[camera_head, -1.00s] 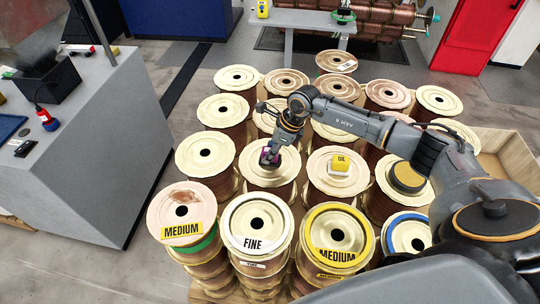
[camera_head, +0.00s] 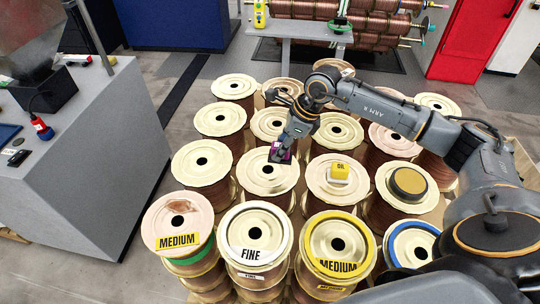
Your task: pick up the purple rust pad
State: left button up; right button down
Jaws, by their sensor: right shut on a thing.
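The purple rust pad (camera_head: 286,156) is a small dark purple piece between the fingertips of my right gripper (camera_head: 281,152). The gripper is shut on it, just over the top flange of a copper wire spool (camera_head: 262,178) in the middle of the group. I cannot tell whether the pad still touches the flange. My right arm comes in from the right and hides parts of the spools behind it. My left gripper is not in view.
A yellow oil block (camera_head: 341,170) sits on the spool to the right. A dark round tin with a yellow top (camera_head: 408,181) sits on another. Front spools carry MEDIUM (camera_head: 178,241) and FINE (camera_head: 256,254) labels. A grey counter (camera_head: 85,165) stands at left.

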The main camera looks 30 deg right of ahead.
jog(key=s+d+r+b, duration=0.3)
jog(key=s+r, duration=0.2)
jog(key=s, duration=0.4)
jog(key=shift+d, duration=0.35)
